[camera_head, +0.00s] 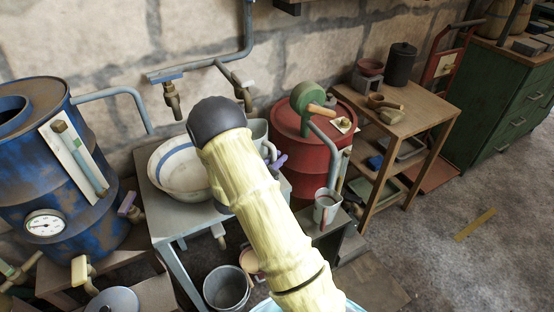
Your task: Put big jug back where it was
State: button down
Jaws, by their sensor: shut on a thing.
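A pale grey jug (259,131) with a handle shows partly behind my arm, beside the basin and left of the red drum. Its lower part is hidden, so I cannot tell what it rests on. A smaller grey jug (327,207) stands upright on a low stand below the red drum's pipe. My yellow-sleeved arm crosses the middle of the view and hides part of the bench.
A white basin (178,166) sits on a metal bench under wall taps (172,99). A blue drum (28,165) stands left, a red drum (291,127) right. A bucket (227,288) is below. A wooden table (425,116) holds small items. Floor at right is mostly clear.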

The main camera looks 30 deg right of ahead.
jog(key=c, duration=1.4)
grip_release()
jog(key=shift+s, duration=0.1)
jog(key=shift+s+d, duration=0.1)
jog(key=shift+d, duration=0.1)
jog(key=shift+r, duration=0.1)
jog(key=v, duration=1.2)
jog(key=shift+a, duration=0.15)
